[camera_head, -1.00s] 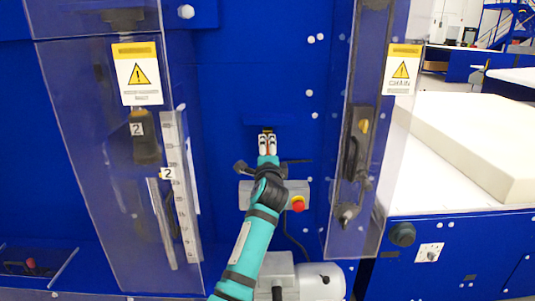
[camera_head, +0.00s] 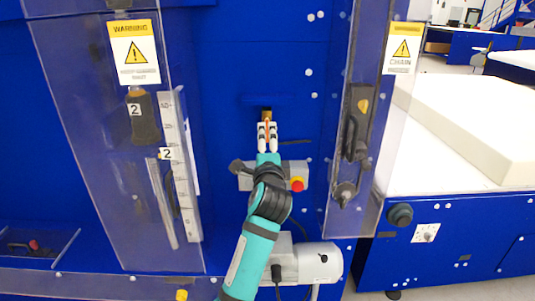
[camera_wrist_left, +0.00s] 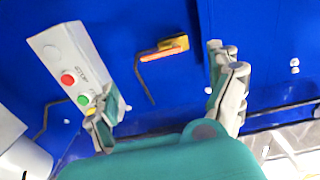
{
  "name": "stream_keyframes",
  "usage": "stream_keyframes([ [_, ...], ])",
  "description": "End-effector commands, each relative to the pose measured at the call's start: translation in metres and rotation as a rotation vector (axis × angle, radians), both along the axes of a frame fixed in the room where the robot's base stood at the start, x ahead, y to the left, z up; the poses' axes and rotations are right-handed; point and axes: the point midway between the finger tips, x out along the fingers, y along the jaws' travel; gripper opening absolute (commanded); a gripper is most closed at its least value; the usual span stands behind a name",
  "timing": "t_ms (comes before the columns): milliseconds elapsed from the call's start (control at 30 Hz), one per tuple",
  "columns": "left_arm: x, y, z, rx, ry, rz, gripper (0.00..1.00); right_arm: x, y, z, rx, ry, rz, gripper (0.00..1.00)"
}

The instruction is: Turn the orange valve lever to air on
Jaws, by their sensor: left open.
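The orange valve lever (camera_wrist_left: 160,53) extends to the left from a yellow valve body (camera_wrist_left: 174,43) on the blue machine wall in the left wrist view. In the head view, the yellow valve body (camera_head: 266,114) shows just above the fingertips, with a bit of orange between them. My left gripper (camera_head: 267,129) is open in front of the valve. In the left wrist view its fingers (camera_wrist_left: 168,75) are spread to either side, with the lever in the gap between them. I cannot tell whether a finger touches the lever. My right gripper is not in view.
A grey control box with red, green and yellow buttons (camera_wrist_left: 68,68) sits close to the left finger. Clear guard panels with warning signs (camera_head: 135,50) (camera_head: 403,50) stand on both sides. A grey motor (camera_head: 310,262) is below, and a white foam block (camera_head: 470,125) lies at right.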

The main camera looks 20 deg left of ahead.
Motion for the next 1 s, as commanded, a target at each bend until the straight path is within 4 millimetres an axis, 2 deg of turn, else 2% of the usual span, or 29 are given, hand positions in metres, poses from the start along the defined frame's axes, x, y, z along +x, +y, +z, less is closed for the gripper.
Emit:
stream_keyframes([
  [100, -0.018, -0.005, -0.001, 0.0, 0.0, 0.0, 0.9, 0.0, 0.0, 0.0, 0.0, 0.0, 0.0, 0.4],
  [200, -0.027, -0.007, -0.001, 0.001, 0.0, 0.0, 0.9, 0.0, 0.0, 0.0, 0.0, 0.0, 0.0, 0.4],
  [567, -0.031, -0.009, 0.0, 0.0, 0.001, 0.001, 0.9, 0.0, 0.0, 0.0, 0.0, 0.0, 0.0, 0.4],
  [667, -0.033, -0.007, -0.007, -0.015, 0.01, 0.002, 0.9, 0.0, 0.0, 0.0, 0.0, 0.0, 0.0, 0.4],
  [767, -0.043, 0.001, -0.035, -0.091, 0.054, 0.009, 0.9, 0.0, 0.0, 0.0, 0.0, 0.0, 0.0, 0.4],
  [867, -0.068, 0.015, -0.088, -0.241, 0.137, 0.028, 0.9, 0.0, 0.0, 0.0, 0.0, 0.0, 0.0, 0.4],
  [900, -0.083, 0.021, -0.113, -0.317, 0.179, 0.042, 0.9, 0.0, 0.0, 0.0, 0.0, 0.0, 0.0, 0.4],
  [967, -0.109, 0.029, -0.15, -0.441, 0.246, 0.071, 0.9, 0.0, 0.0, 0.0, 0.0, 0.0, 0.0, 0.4],
  [1000, -0.128, 0.034, -0.174, -0.52, 0.291, 0.094, 0.9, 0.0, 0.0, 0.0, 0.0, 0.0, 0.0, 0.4],
])
